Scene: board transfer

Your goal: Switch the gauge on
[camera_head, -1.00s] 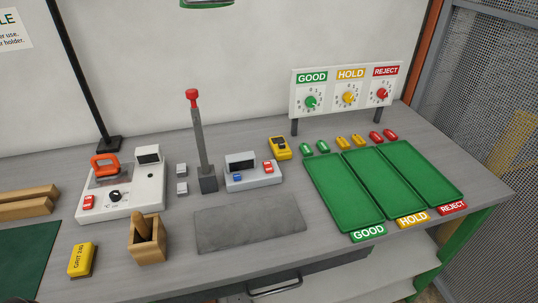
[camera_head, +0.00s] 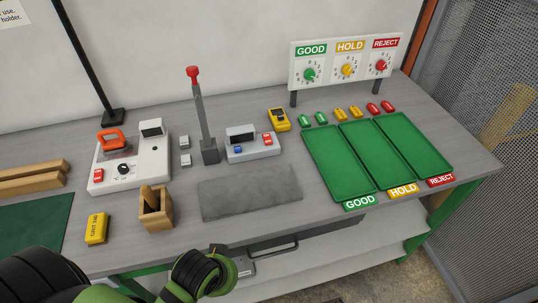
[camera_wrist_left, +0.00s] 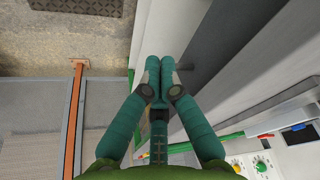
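A low grey-white unit (camera_head: 262,151) with a dark display, a blue button (camera_head: 238,150) and a red rocker switch (camera_head: 267,139) stands mid-bench beside the grey post. A larger white instrument (camera_head: 130,180) at left has an orange clamp handle, a black knob, a small screen and a red switch (camera_head: 98,175). I cannot tell which one is the gauge, and both displays look dark. My left gripper (camera_wrist_left: 160,62) is shut and empty, its teal fingertips together, in front of the bench. In the head view only my left arm shows. My right gripper is not in view.
A grey post (camera_head: 203,120) with a red top stands between the two units. A grey mat (camera_head: 250,191), a wooden holder (camera_head: 156,212) and a yellow block (camera_head: 96,228) lie nearer the front. Green trays (camera_head: 341,176) fill the right.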

